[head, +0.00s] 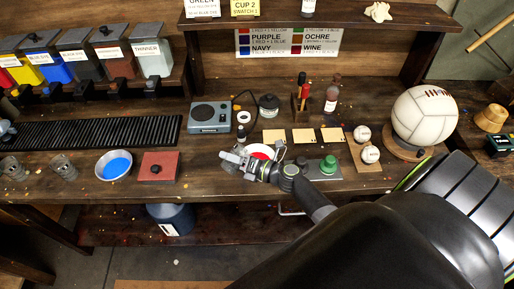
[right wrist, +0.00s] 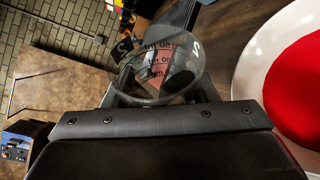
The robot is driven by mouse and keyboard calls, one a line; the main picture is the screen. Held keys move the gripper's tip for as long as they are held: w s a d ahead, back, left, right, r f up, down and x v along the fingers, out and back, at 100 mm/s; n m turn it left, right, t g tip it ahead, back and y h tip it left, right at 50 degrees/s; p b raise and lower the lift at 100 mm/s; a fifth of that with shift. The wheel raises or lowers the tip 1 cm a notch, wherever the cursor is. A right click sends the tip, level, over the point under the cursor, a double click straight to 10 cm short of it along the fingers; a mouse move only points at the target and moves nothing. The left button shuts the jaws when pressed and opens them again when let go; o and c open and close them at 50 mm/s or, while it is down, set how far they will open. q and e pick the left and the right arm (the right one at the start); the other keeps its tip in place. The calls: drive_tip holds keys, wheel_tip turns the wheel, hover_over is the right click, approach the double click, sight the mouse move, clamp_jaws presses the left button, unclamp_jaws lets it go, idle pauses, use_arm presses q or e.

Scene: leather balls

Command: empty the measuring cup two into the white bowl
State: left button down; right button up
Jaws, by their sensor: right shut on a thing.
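My right gripper (head: 236,160) is shut on a clear measuring cup, at the left side of a white bowl (head: 260,151) with red in it. In the right wrist view the cup (right wrist: 160,72) is see-through, with dark printed marks and a 2 on its wall. A faint reddish tone shows through it; I cannot tell whether that is its contents. The white bowl (right wrist: 243,62) and its red fill are at the right of that view, apart from the cup in the picture. In the head view my arm partly hides the bowl. My left gripper is not in view.
Left of the bowl are a red board (head: 160,166), a bowl with blue (head: 114,165) and clear cups (head: 64,168). A scale (head: 210,117) stands behind. Right are a green-topped thing (head: 328,166) and a large white ball (head: 425,115).

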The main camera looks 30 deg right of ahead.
drive_tip(key=shift+s+d+r, duration=0.1)
drive_tip(key=shift+s+r, duration=0.05)
drive_tip(key=shift+m, duration=0.4)
drive_tip(key=shift+r+b, duration=0.15)
drive_tip(key=shift+b, duration=0.15)
drive_tip(key=shift+m+b, duration=0.3)
drive_tip(key=shift+b, duration=0.05)
drive_tip(key=shift+f+t+y, duration=0.2)
drive_tip(key=shift+t+y, duration=0.1)
drive_tip(key=shift+m+b, duration=0.3)
drive_tip(key=shift+b, duration=0.25)
drive_tip(key=shift+f, duration=0.15)
drive_tip(key=shift+d+m+b, duration=0.2)
drive_tip(key=shift+m+b, duration=0.15)
drive_tip(key=shift+m, duration=0.05)
